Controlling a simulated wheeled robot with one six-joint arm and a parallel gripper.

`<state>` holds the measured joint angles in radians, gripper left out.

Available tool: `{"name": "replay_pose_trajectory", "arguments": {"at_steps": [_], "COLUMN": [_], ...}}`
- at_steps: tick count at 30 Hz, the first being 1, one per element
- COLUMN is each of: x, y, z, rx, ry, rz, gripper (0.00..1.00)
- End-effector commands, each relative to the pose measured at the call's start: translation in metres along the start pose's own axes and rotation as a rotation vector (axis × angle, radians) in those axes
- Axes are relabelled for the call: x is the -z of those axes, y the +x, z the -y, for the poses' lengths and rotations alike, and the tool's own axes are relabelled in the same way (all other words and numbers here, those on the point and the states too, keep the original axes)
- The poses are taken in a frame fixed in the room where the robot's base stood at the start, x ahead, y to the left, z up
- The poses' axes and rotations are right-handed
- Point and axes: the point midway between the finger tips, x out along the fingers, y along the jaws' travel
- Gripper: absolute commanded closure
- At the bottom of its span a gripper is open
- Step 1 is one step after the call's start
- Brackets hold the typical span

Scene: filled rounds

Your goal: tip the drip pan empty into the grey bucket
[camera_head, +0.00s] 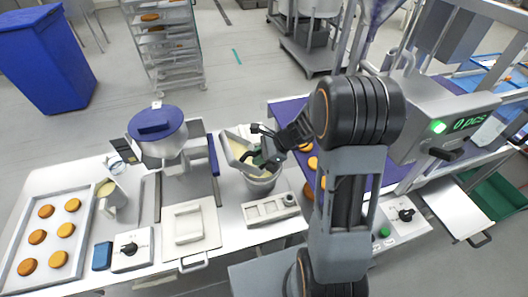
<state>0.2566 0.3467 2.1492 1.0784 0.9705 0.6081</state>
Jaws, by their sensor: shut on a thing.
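The drip pan (236,150) is a grey, open tray with pale yellow stuff in it. It is tilted over the grey bucket (261,185), which stands on the white counter at the centre and shows pale yellow stuff inside its rim. My gripper (254,157) is shut on the pan's right side, above the bucket. My dark wrist hides part of the pan's right end. I cannot tell whether anything is flowing from the pan.
A blue-lidded hopper (157,124) stands left of the bucket. A baking tray (22,263) of several rounds lies far left, with a pitcher (109,198) nearby. A grey control panel (270,209) sits just in front of the bucket. A purple conveyor (288,110) with rounds runs behind my arm.

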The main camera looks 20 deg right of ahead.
Motion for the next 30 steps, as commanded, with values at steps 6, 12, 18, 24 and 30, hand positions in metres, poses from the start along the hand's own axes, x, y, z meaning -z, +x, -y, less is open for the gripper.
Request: {"name": "replay_pose_trajectory", "arguments": {"at_steps": [6, 12, 18, 24, 30], "x": [-0.011, -0.019, -0.028, -0.036, -0.04], "y": [0.013, 0.024, 0.029, 0.03, 0.031], "z": [-0.003, -0.005, -0.006, -0.005, -0.006], "rx": [-0.002, -0.003, -0.001, 0.002, -0.003], "ry": [-0.049, -0.093, -0.129, -0.156, -0.169], "rz": [-0.184, -0.376, -0.539, -0.669, -0.755], "gripper": [1.0, 1.0, 1.0, 1.0, 1.0]}}
